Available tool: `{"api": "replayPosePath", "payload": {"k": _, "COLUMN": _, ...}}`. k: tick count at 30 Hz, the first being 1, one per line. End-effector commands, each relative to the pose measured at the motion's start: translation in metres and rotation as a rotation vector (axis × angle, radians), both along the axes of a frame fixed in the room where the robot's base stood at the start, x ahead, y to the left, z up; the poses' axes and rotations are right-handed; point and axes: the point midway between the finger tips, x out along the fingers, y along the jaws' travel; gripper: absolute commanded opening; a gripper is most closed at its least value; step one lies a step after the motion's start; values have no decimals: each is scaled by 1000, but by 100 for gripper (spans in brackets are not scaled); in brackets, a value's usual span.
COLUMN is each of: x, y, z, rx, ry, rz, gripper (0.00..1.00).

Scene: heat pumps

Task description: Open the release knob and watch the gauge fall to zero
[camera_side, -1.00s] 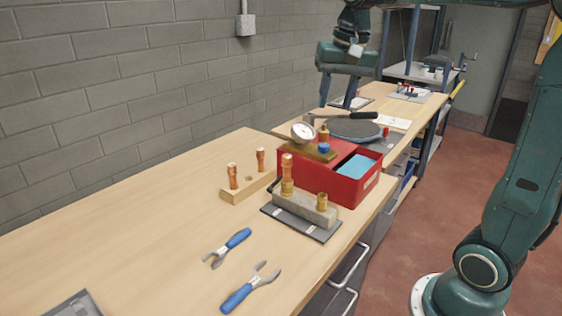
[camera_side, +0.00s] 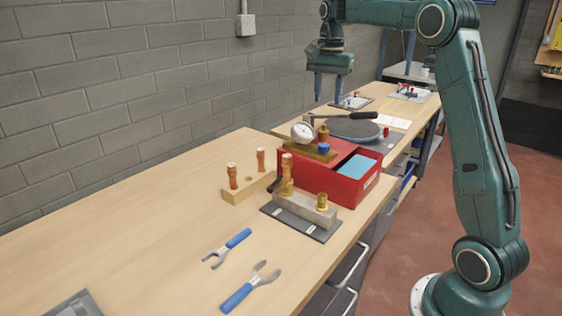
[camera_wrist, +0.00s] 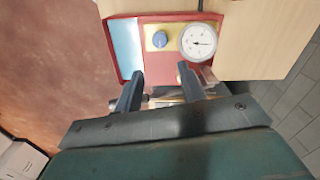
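The blue release knob (camera_side: 323,148) sits on a brass-coloured block on top of the red box (camera_side: 352,190). The round white gauge (camera_side: 303,132) stands at the block's left end; its needle is too small to read. In the wrist view the knob (camera_wrist: 159,40) and the gauge (camera_wrist: 198,42) lie beyond the fingertips. My gripper (camera_side: 329,94) points down, above and behind the red box in the side view, apart from it. Its two fingers (camera_wrist: 161,82) are spread with nothing between them that they touch.
A grey plate with a metal block and copper fittings (camera_side: 305,210) stands in front of the red box. A wooden block with copper pegs (camera_side: 247,185) stands to its left. Two blue-handled tools (camera_side: 240,293) lie on the bench (camera_side: 130,240).

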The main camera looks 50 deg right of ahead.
Motion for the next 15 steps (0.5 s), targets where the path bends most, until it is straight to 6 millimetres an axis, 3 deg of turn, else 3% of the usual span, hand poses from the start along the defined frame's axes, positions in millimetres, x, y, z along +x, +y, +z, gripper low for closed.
{"api": "replayPosePath", "payload": {"k": 8, "x": 0, "y": 0, "z": -8, "rx": 0, "ry": 0, "rz": 2, "gripper": 39}}
{"api": "replayPosePath", "payload": {"k": 15, "x": -1, "y": 1, "z": -31, "rx": 1, "ry": 1, "rz": 2, "gripper": 39}}
